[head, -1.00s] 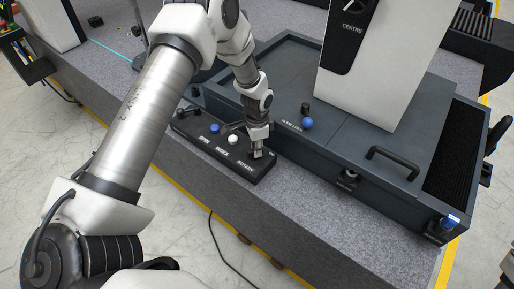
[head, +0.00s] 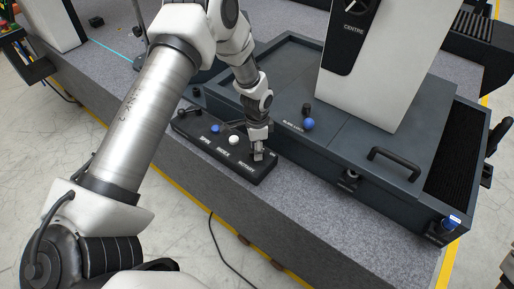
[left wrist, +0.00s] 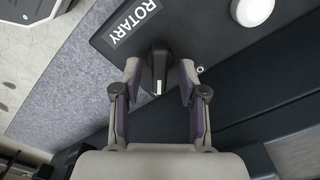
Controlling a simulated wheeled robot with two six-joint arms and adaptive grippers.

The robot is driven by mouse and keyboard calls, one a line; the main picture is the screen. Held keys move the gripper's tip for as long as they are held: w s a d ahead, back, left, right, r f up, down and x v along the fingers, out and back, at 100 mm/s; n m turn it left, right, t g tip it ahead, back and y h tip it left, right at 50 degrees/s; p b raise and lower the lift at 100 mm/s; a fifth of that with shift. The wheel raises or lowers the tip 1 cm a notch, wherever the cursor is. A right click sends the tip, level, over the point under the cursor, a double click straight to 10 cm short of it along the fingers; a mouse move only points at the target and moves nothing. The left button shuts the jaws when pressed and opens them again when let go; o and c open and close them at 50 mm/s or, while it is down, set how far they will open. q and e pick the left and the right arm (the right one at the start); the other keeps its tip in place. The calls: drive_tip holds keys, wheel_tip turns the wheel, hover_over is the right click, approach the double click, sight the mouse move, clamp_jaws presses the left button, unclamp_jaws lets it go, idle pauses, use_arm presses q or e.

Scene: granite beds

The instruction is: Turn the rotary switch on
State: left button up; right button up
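The rotary switch (left wrist: 159,68) is a black knob with a white pointer mark, next to a white ROTARY label (left wrist: 133,22) in the left wrist view. It sits at the right end of the black control panel (head: 222,150) in the head view. My left gripper (left wrist: 159,75) has its two fingers on either side of the knob, with a small gap showing at each side. In the head view my left gripper (head: 258,153) is over the ROTARY end of the panel and hides the knob. My right gripper is not in view.
A white button (head: 234,140) and a blue knob (head: 215,128) are on the same panel. A dark machine housing (head: 300,135) with a blue ball knob (head: 308,124) and a black handle (head: 393,160) stands to the right. Bare granite (head: 290,215) lies in front.

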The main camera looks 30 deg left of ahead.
use_arm(q)
wheel_tip(320, 180, up, 12)
idle(0.5)
drive_tip(key=s+d+f+n, duration=0.2)
drive_tip(key=s+f+n, duration=0.1)
drive_tip(key=s+f, duration=0.4)
drive_tip(key=s+d+f+n, duration=0.3)
drive_tip(key=s+f, duration=0.4)
drive_tip(key=s, duration=0.5)
drive_tip(key=s+d+f+n, duration=0.3)
drive_tip(key=s+f, duration=0.4)
drive_tip(key=s, duration=0.3)
